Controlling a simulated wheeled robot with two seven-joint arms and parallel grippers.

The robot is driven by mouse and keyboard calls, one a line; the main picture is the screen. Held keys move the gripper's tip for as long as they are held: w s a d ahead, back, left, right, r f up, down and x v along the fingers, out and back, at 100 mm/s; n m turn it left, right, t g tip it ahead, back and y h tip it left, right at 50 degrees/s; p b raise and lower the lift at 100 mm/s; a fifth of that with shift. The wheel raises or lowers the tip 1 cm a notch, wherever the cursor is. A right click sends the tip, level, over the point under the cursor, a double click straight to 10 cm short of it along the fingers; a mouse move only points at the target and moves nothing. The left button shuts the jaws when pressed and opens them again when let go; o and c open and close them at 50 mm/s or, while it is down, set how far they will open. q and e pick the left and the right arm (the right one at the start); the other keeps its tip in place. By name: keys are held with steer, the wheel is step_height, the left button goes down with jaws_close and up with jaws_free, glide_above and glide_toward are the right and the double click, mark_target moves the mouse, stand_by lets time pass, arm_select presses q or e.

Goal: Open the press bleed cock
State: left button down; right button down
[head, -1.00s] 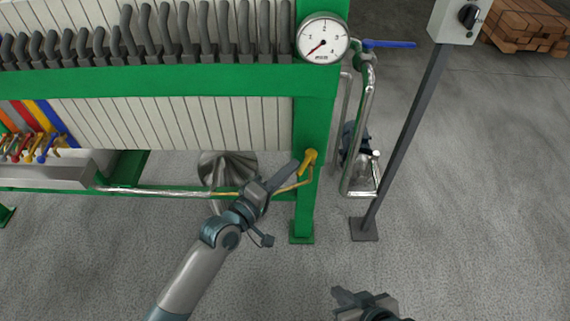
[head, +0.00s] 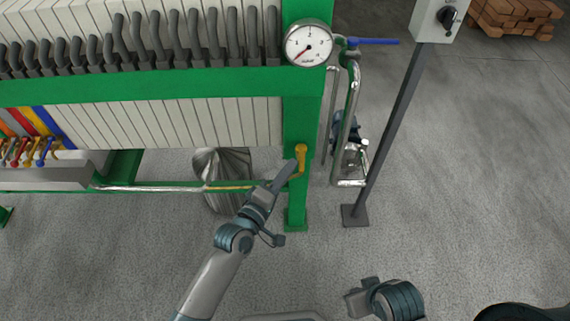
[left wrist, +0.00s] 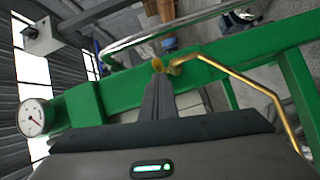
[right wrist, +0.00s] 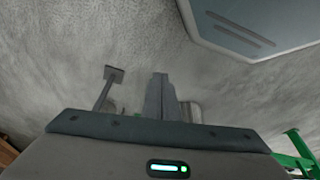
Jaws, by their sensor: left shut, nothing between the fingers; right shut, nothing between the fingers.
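The press bleed cock, a small yellow valve (head: 300,158), sits on the green press post (head: 297,205), with a thin brass pipe running from it. Its yellow lever hangs roughly upright along the post in the head view. My left gripper (head: 284,174) is shut and empty, its fingertips close beside the cock on the left. In the left wrist view the yellow cock (left wrist: 160,65) shows just past the fingertips (left wrist: 159,80); I cannot tell whether they touch. My right gripper (head: 352,303) is low over the floor, and the right wrist view shows its fingers (right wrist: 160,80) shut.
A round pressure gauge (head: 308,44) sits at the post's top. A blue-handled valve (head: 372,42) and steel pipework (head: 350,110) stand to its right. A grey stand (head: 385,130) carries a switch box (head: 437,18). The floor in front is clear.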

arm_select(q)
steer(key=shift+s+d, duration=0.15)
steer(key=shift+d, duration=0.1)
arm_select(e)
steer(key=shift+s+d, duration=0.25)
steer(key=shift+d, duration=0.1)
steer(key=shift+r, duration=0.1)
